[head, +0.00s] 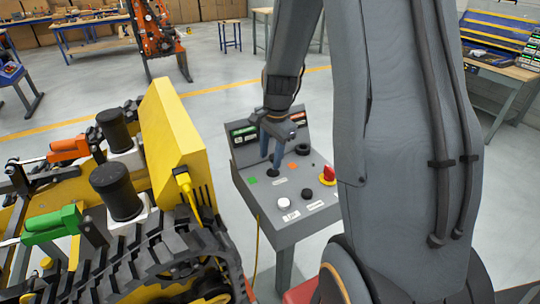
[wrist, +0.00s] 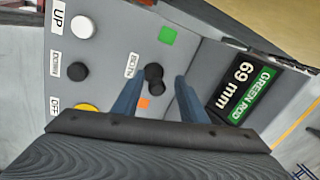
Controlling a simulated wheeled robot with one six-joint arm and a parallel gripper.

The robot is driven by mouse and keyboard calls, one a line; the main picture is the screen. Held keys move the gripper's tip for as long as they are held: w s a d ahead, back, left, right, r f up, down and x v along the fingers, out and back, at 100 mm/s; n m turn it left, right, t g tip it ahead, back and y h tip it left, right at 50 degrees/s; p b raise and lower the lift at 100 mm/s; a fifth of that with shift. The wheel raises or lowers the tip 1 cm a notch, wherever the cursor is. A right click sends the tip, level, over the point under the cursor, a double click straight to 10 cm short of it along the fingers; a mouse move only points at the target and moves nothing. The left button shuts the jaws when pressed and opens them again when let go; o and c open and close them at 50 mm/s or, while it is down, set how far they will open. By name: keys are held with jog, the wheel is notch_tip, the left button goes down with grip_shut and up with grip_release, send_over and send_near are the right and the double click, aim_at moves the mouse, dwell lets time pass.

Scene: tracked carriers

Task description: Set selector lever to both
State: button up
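The black selector lever (wrist: 154,76) stands on the grey control panel (head: 246,192), between a green square (wrist: 167,35) and an orange square (wrist: 144,103), with the BOTH label (wrist: 131,65) to its left in the wrist view. Which mark the lever points at, I cannot tell. My gripper (wrist: 157,97) is open, its two blue fingers apart with the lever showing between them. In the head view my gripper (head: 273,158) points down at the panel over the lever. Whether the fingers touch it, I cannot tell.
The panel also carries a white UP button (wrist: 83,27), a black DOWN button (wrist: 77,71), a red emergency stop (head: 327,174) and a green display (wrist: 243,90) reading 69 mm. A yellow tracked carrier (head: 172,140) with green and orange rods stands close on the left.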

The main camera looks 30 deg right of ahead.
jog(key=shift+r, duration=0.1)
jog(key=shift+s+d+r+b, duration=0.15)
jog(key=shift+r+b, duration=0.15)
jog(key=shift+r, duration=0.95)
jog(key=shift+s+a+r+b, duration=0.1)
jog(key=shift+s+r+b, duration=0.2)
jog(key=shift+r, duration=0.95)
jog(key=shift+s+d+r+b, duration=0.1)
jog(key=shift+r+b, duration=0.25)
jog(key=shift+r, duration=0.9)
